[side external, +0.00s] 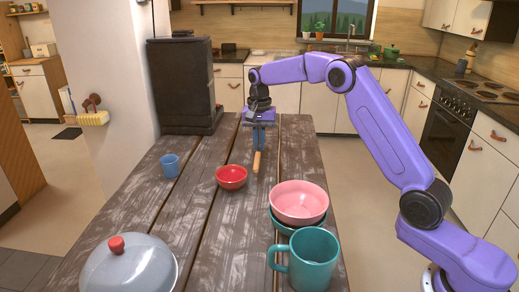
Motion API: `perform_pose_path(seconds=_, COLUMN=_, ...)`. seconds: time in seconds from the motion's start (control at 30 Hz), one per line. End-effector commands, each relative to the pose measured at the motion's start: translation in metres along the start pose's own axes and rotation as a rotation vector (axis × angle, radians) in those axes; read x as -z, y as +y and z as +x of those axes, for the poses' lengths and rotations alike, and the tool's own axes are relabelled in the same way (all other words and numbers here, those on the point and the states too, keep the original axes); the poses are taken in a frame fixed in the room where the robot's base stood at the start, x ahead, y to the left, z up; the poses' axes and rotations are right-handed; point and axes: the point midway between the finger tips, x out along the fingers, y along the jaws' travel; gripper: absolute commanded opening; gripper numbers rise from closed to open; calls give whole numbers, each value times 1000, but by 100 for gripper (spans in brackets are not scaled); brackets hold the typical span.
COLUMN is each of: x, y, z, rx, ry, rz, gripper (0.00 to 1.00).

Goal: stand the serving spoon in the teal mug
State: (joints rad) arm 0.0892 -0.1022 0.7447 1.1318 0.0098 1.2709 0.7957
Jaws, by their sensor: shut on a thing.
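The teal mug (314,262) stands upright at the near right of the table, its handle to the left. My gripper (258,146) is beyond it, over the far middle of the table, pointing down. It is shut on what looks like the serving spoon (257,163), whose tan, wooden-looking lower part hangs roughly upright below the fingers. The rest of the spoon is hidden by the gripper or too small to make out. I cannot tell whether its lower tip touches the table. The inside of the mug is mostly hidden.
A pink bowl (299,201) sits on a dark teal bowl (283,229) right behind the mug. A red bowl (231,178) stands left of the spoon, and a small blue cup (170,166) farther left. A grey dome with a red knob (130,268) is at near left. The near middle is clear.

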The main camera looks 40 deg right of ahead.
Motion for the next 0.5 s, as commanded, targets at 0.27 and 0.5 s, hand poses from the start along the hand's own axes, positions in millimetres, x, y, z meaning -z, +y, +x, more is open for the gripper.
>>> perform_pose_path(seconds=0.27, x=0, y=1, z=27, rx=-2, ry=-2, rz=0, gripper=0)
perform_pose_path(seconds=0.5, x=-1, y=1, z=28, rx=-2, ry=-2, rz=0, gripper=0)
